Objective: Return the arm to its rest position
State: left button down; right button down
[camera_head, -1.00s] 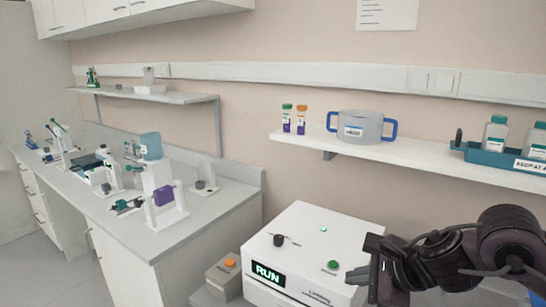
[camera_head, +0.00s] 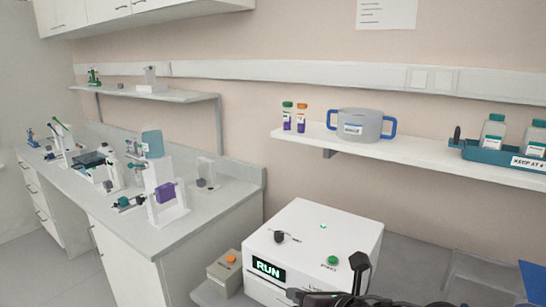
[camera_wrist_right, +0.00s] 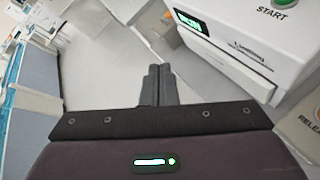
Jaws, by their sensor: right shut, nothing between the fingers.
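My right gripper (camera_head: 326,281) is at the bottom edge of the head view, in front of the white machine's right part, with most of the arm out of the picture. In the right wrist view its two dark fingers (camera_wrist_right: 158,84) are together with nothing between them. The white machine (camera_head: 322,225) has a lit RUN display (camera_head: 268,269) and a green START button (camera_head: 333,260). It also shows in the right wrist view (camera_wrist_right: 230,45), to the right of the fingers and apart from them. My left gripper is not in view.
A grey box with an orange button (camera_head: 230,262) stands left of the machine. A wall shelf (camera_head: 430,155) holds two tubes, a blue-handled pot (camera_head: 361,126) and a teal bottle tray (camera_head: 500,153). The left bench (camera_head: 200,222) carries several small devices.

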jog(key=s+d+f+m+g+h, duration=0.4)
jog(key=s+d+f+m, duration=0.45)
jog(key=m, duration=0.95)
jog(key=s+d+f+m+g+h, duration=0.3)
jog(key=s+d+f+m, duration=0.3)
jog(key=s+f+m, duration=0.85)
notch_tip(320, 180, down, 26)
jog(key=w+m+g, duration=0.1)
jog(key=w+m, duration=0.1)
jog(key=m, duration=0.1)
jog(key=s+d+f, duration=0.1)
jog(key=s+f, duration=0.7)
jog(key=s, duration=0.1)
jog(key=s+d+f+g, duration=0.1)
jog(key=s+d+f, duration=0.1)
jog(key=s+f, duration=0.7)
jog(key=shift+s+d+f+g+h, duration=0.3)
jog(key=shift+s, duration=0.1)
